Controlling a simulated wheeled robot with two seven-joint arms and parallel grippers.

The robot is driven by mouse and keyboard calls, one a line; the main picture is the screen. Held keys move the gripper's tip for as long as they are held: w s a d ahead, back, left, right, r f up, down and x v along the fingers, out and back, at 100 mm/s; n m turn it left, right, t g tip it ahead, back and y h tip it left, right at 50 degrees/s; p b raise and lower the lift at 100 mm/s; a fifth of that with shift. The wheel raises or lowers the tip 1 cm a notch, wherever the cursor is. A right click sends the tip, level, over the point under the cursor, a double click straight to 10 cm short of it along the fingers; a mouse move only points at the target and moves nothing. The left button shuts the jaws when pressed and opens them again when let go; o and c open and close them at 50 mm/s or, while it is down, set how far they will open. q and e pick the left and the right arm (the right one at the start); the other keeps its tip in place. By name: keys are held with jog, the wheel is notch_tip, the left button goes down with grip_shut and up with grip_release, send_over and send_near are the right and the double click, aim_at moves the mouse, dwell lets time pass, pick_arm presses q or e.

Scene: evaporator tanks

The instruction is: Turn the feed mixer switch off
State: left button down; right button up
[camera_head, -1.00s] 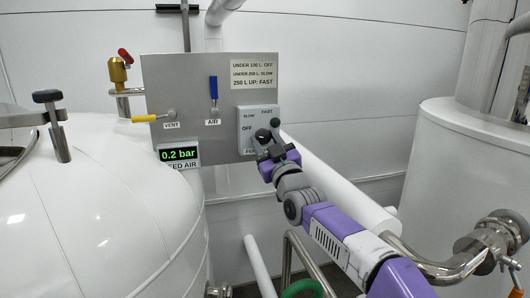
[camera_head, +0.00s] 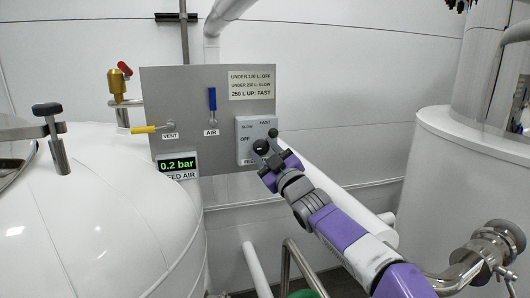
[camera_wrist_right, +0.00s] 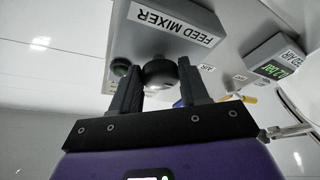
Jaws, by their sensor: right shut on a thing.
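The feed mixer switch is a light grey box (camera_head: 246,133) on the right side of the grey panel, marked SLOW, FAST and OFF. Its round black knob (camera_head: 260,146) sits at the box's lower right. My right gripper (camera_head: 267,157) reaches it from the lower right and is shut on it. In the right wrist view the knob (camera_wrist_right: 160,73) lies between the two dark fingers of the gripper (camera_wrist_right: 160,80), below the FEED MIXER label. The knob's pointer is hidden, so I cannot tell its setting. My left gripper is not in view.
A small dark green lamp or button (camera_head: 273,132) sits just above the knob. The panel (camera_head: 180,100) also carries a blue AIR lever (camera_head: 212,99), a yellow VENT lever (camera_head: 145,129) and a 0.2 bar display (camera_head: 178,165). White tanks stand left (camera_head: 110,220) and right (camera_head: 425,170).

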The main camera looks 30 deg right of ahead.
jog(key=o, duration=1)
jog(key=shift+o, duration=0.2)
jog(key=b+v, duration=0.2)
jog(key=v, duration=0.5)
jog(key=shift+s, duration=0.3)
